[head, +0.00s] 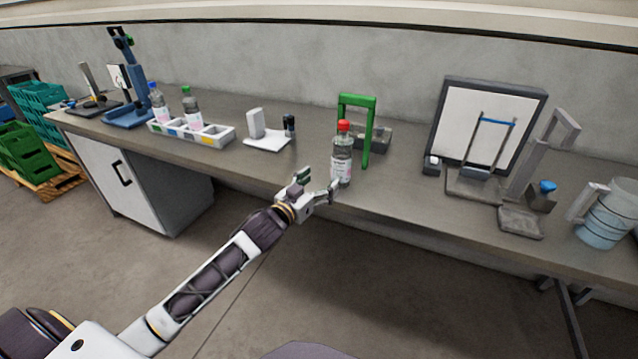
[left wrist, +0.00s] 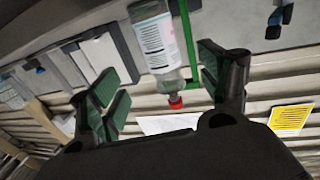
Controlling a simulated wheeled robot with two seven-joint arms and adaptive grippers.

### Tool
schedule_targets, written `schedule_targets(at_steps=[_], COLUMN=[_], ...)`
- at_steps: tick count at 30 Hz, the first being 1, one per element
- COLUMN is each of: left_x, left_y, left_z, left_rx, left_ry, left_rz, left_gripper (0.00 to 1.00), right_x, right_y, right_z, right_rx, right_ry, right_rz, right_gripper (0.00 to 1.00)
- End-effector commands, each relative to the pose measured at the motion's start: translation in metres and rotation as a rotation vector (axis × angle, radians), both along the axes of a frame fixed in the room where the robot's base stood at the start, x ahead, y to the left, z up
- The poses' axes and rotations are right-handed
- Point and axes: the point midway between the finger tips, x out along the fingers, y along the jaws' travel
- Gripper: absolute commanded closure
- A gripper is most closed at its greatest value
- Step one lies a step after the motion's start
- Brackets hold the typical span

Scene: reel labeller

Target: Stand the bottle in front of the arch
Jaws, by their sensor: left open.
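The clear bottle (head: 342,168) with a red cap and a white label stands upright on the bench, close to its front edge. The green arch (head: 368,134) stands just behind it and slightly to its right. My left gripper (head: 320,186) is open at the front edge, low and to the left of the bottle. In the left wrist view the bottle (left wrist: 155,42) appears inverted, between the open fingers in the picture, and the arch (left wrist: 188,45) shows beside it. I cannot tell whether a finger touches the bottle. My right gripper is out of view.
Two more bottles (head: 190,108) stand at a white compartment tray (head: 214,137) on the left. A white stand (head: 256,124) is nearer. A framed white panel (head: 460,120), grey fixtures and a jug (head: 605,222) occupy the right.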

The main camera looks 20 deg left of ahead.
Motion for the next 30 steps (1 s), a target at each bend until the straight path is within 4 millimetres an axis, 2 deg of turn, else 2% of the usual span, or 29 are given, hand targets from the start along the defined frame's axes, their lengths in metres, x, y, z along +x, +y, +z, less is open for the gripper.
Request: schedule_targets(at_steps=[12,17,20,23,29,30], left_x=[0.0,0.001,0.0,-0.003,-0.023,-0.03], left_y=[0.0,0.003,0.007,0.011,0.018,0.019], left_z=[-0.001,-0.02,-0.048,-0.088,-0.187,-0.208], left_rx=[-0.001,0.006,0.018,0.035,0.082,0.094], left_ry=[0.002,0.036,0.088,0.161,0.35,0.392], left_rz=[0.001,0.016,0.037,0.064,0.111,0.117], left_gripper=[0.23,0.23,0.23,0.23,0.23,0.23], right_x=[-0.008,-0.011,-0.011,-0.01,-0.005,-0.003], right_y=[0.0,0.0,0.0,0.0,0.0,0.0], right_z=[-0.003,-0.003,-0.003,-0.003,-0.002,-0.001], right_rx=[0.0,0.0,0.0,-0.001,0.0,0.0], right_ry=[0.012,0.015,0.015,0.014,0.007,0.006], right_rz=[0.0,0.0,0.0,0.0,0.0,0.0], right_gripper=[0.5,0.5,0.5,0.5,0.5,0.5])
